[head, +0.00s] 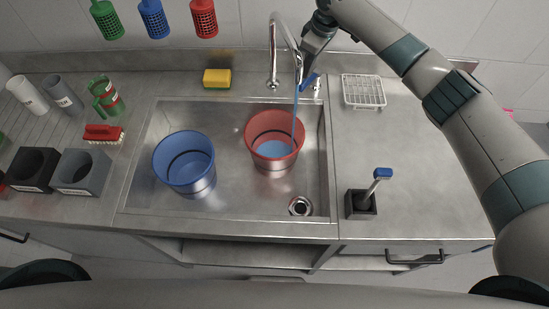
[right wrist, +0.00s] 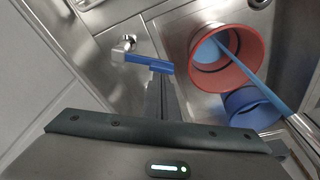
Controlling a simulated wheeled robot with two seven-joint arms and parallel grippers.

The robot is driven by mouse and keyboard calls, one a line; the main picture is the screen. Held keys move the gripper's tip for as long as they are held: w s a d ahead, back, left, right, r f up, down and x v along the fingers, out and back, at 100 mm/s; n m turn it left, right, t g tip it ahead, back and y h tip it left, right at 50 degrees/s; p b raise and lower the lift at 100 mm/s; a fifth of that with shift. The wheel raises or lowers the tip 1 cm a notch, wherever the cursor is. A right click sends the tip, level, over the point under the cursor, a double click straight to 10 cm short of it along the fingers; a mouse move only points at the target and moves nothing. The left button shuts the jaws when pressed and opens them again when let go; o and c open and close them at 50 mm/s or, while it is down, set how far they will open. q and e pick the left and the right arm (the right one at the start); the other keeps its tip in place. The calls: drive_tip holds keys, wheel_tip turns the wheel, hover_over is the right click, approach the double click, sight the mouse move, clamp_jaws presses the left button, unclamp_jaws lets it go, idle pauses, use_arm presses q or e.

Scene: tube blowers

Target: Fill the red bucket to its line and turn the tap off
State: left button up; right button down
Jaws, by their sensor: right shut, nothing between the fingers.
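The red bucket (head: 258,131) stands upright in the sink under the tap (head: 273,55). A blue stream of water (head: 295,108) runs from the spout into it. Blue water (head: 272,150) lies inside, and its surface looks lower than the dark line on the inner wall. The tap's blue lever (right wrist: 148,62) points toward the front of my right gripper in the right wrist view. My right gripper (head: 309,62) is shut and empty, close beside the lever; I cannot tell whether they touch. The red bucket also shows in the right wrist view (right wrist: 202,72). My left gripper is out of view.
A blue bucket (head: 185,165) stands left of the red one in the sink (head: 225,205). A yellow sponge (head: 217,78) lies behind the sink, and a wire rack (head: 363,91) lies to the right. A brush in a dark holder (head: 361,204) stands at the right front. Cups and blocks occupy the left counter.

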drive_tip(key=w+a, duration=0.1)
drive_tip(key=a, duration=0.1)
drive_tip(key=shift+w+a+b, duration=0.35)
drive_tip(key=shift+w+a, duration=0.05)
drive_tip(key=shift+a, duration=0.1)
drive_tip(key=x, duration=0.2)
drive_tip(key=b+x, duration=0.1)
drive_tip(key=x, duration=0.1)
drive_tip(key=shift+s+f, duration=0.15)
drive_tip(key=shift+f, duration=0.2)
drive_tip(key=shift+d, duration=0.25)
